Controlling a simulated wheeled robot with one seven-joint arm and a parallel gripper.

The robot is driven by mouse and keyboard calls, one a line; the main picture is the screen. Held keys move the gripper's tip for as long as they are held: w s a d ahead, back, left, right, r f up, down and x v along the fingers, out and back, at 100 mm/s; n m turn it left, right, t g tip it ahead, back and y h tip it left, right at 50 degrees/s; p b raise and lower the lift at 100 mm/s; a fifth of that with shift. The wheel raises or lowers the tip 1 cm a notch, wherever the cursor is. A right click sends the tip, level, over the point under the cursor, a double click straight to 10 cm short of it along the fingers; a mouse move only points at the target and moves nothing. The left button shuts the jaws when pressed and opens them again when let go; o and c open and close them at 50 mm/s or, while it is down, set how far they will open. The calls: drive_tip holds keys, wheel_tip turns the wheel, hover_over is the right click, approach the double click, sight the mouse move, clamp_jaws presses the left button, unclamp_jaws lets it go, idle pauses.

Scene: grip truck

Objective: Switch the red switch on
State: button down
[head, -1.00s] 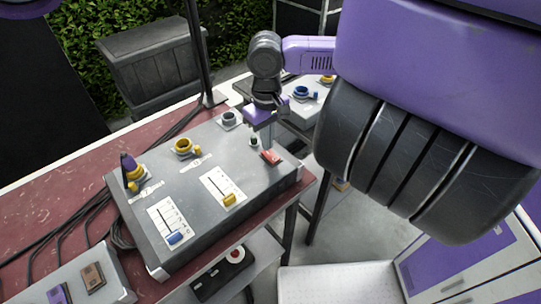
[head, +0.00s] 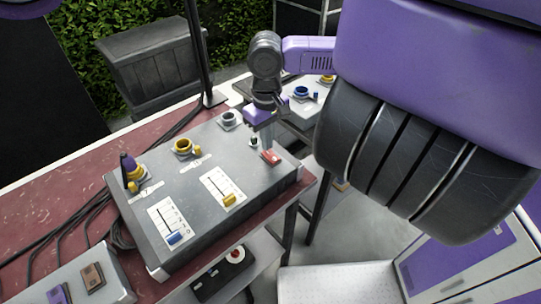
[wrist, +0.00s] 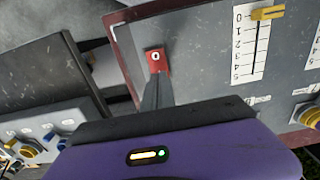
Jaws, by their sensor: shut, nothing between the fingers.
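The red switch (head: 271,157) is a small rocker near the right corner of the grey control box (head: 200,205). In the wrist view the red switch (wrist: 157,60) has a white mark on its face, and my shut fingers (wrist: 157,92) reach up to its near end. In the head view my gripper (head: 267,146) points down over the box, with its tips at or just above the switch. I cannot tell whether they touch it. The fingers hide the switch's near edge in the wrist view.
A second box with a blue knob (head: 301,92) stands behind. A black pole (head: 199,50) rises behind the box.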

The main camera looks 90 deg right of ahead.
drive_tip(key=shift+f+b, duration=0.6)
drive_tip(key=shift+f, duration=0.35)
idle(0.9)
drive_tip(key=shift+r, duration=0.15)
wheel_tip(320, 180, up, 7)
drive_tip(key=p, duration=0.6)
drive_tip(key=shift+p, duration=0.3)
idle(0.4)
